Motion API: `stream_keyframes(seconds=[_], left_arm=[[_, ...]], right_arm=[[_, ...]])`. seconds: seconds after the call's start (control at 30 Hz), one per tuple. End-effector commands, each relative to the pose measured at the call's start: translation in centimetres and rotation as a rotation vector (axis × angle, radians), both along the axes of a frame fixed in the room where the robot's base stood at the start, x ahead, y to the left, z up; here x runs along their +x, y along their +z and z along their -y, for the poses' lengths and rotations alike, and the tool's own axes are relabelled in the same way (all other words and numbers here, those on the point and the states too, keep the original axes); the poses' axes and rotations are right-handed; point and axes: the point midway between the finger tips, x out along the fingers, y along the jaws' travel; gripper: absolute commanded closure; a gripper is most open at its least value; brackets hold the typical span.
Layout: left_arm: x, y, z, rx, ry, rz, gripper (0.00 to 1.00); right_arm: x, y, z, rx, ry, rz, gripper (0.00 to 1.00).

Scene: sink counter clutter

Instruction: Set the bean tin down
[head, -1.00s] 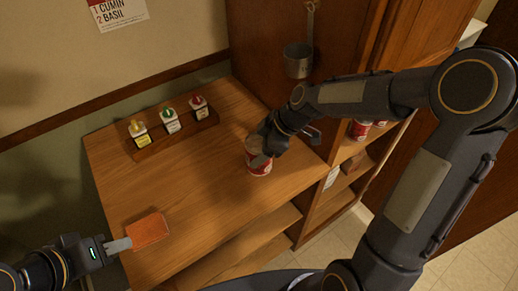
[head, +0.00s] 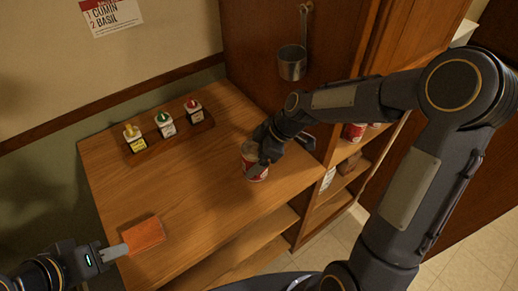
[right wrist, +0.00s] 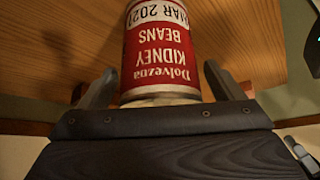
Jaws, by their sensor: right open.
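The bean tin (head: 256,172), red and white, stands upright on the wooden counter (head: 190,215), near its right side. In the right wrist view its label (right wrist: 160,55) reads "Kidney Beans", upside down. My right gripper (head: 262,158) is open around the tin. In the right wrist view its two fingers (right wrist: 160,88) stand on either side of the tin, with a gap on each side. My left gripper (head: 116,251) is at the lower left, its tip against an orange flat block (head: 144,236). Whether it grips the block is unclear.
A wooden rack (head: 172,137) with several small spice bottles stands at the counter's back. A metal cup (head: 292,62) hangs on the cabinet side behind my right arm. Shelves with other tins (head: 353,132) are at the right. The middle of the counter is clear.

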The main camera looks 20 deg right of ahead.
Motion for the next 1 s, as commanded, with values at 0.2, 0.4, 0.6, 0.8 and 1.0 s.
stream_keyframes(seconds=[0.2,0.4,0.6,0.8,1.0], left_arm=[[0.0,-0.3,0.0,0.0,0.0,0.0,0.64],[0.0,-0.9,0.0,0.0,0.0,0.0,0.64],[0.0,-1.2,0.0,0.0,0.0,0.0,0.64],[0.0,-1.3,0.0,0.0,0.0,0.0,0.64],[0.0,-1.3,0.0,0.0,0.0,0.0,0.64]], right_arm=[[-0.4,2.4,1.5,-0.001,-0.003,0.006,0.12],[-1.1,6.1,3.7,-0.001,-0.003,0.006,0.12],[-1.8,9.0,5.5,0.0,-0.002,0.004,0.12],[-2.6,10.4,6.2,-0.003,-0.024,-0.006,0.12],[-7.9,11.9,7.0,-0.012,-0.317,-0.084,0.12]])
